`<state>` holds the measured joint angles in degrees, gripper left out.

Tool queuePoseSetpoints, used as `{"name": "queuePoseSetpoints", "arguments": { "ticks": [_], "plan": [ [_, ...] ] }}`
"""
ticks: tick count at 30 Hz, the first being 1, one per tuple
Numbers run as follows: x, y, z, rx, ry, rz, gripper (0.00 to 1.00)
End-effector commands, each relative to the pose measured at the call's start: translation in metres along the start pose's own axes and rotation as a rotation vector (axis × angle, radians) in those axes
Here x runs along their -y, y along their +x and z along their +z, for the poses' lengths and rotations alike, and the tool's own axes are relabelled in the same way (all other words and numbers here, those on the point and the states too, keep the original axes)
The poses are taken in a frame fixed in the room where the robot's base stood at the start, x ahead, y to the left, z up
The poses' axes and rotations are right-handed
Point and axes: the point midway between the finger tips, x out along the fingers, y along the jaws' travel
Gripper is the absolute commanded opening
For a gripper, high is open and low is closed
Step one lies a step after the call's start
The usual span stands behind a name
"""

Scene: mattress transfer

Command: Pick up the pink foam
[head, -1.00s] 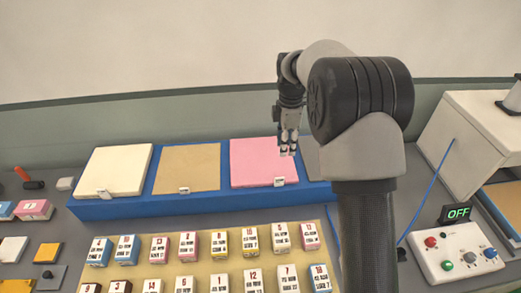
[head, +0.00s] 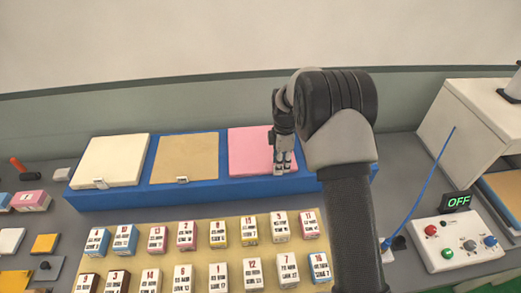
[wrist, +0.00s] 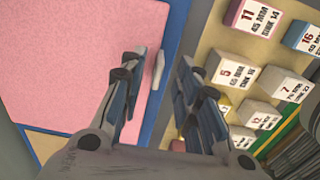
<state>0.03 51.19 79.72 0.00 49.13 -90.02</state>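The pink foam (head: 248,150) is a flat square pad lying on the right part of the long blue tray (head: 220,190). My gripper (head: 283,170) points down over the foam's front right corner and hides it in the head view. In the wrist view the pink foam (wrist: 80,60) fills the upper left. My gripper (wrist: 158,72) shows there with its two fingers apart and nothing held between them. A small pale tag (wrist: 158,68) at the foam's front edge shows between the fingers. I cannot tell how far the fingertips are above the tray.
A cream pad (head: 108,162) and a tan pad (head: 186,158) lie left of the foam on the same tray. In front is a tan board (head: 150,262) with rows of labelled blocks. A control box (head: 460,245) reading OFF and a white cabinet (head: 475,115) stand right.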

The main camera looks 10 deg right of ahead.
Motion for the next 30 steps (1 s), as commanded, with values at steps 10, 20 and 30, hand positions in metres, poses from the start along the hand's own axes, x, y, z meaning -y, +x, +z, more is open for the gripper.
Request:
{"name": "queuePoseSetpoints", "arguments": {
  "ticks": [10,20,30],
  "plan": [
    [-0.001,0.025,0.0,0.0,0.0,0.001,0.3],
    [-0.001,0.024,0.0,0.0,0.0,0.001,0.11],
    [-0.001,0.024,0.0,0.0,0.0,0.001,0.0]
  ]
}}
